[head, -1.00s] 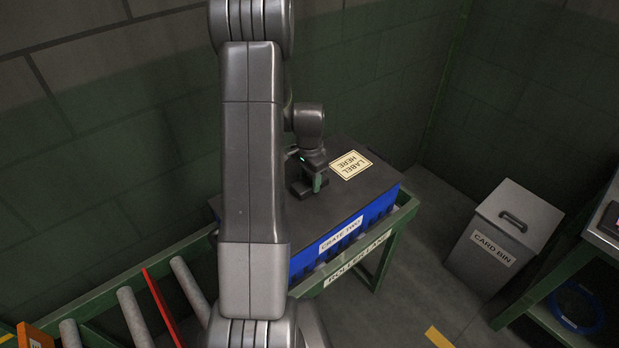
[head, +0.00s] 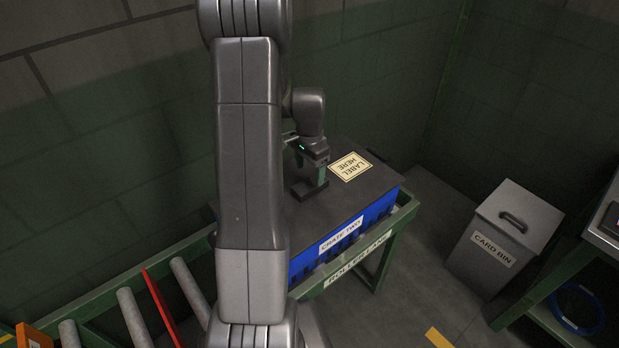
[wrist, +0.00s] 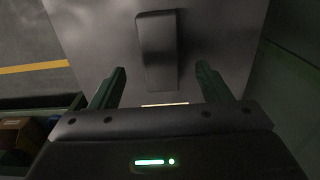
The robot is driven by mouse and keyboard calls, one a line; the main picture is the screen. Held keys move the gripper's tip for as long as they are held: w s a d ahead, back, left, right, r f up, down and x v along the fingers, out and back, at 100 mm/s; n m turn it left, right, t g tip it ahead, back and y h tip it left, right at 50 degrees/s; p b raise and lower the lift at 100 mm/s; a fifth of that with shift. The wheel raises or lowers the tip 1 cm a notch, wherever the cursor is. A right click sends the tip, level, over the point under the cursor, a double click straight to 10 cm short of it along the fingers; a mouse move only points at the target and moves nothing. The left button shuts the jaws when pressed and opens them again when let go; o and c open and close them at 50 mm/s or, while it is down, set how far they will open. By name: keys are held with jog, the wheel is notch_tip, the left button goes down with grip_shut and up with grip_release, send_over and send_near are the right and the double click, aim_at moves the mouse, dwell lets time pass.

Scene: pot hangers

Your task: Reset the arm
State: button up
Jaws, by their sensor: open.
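My gripper (head: 312,178) is above the dark lid (head: 338,212) of the blue crate marked CRATE TWO (head: 350,236). In the head view the handle (head: 303,191) sits below the gripper. My arm hides the left part of the crate and lid.
A cream LABEL HERE plate (head: 350,166) lies on the lid, right of the gripper. The crate stands on the green roller lane (head: 362,250). A grey card bin (head: 503,238) stands on the floor at right. Green walls rise behind and at left. Open floor lies in front of the bin.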

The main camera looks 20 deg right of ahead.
aim_at(309, 184)
notch_tip(309, 184, up, 10)
jog(key=shift+f, duration=0.15)
dwell(0.3)
notch_tip(309, 184, down, 14)
jog(key=shift+r, duration=0.2)
jog(key=shift+r+p, duration=0.9)
jog(key=shift+p, duration=0.1)
jog(key=shift+f, duration=0.1)
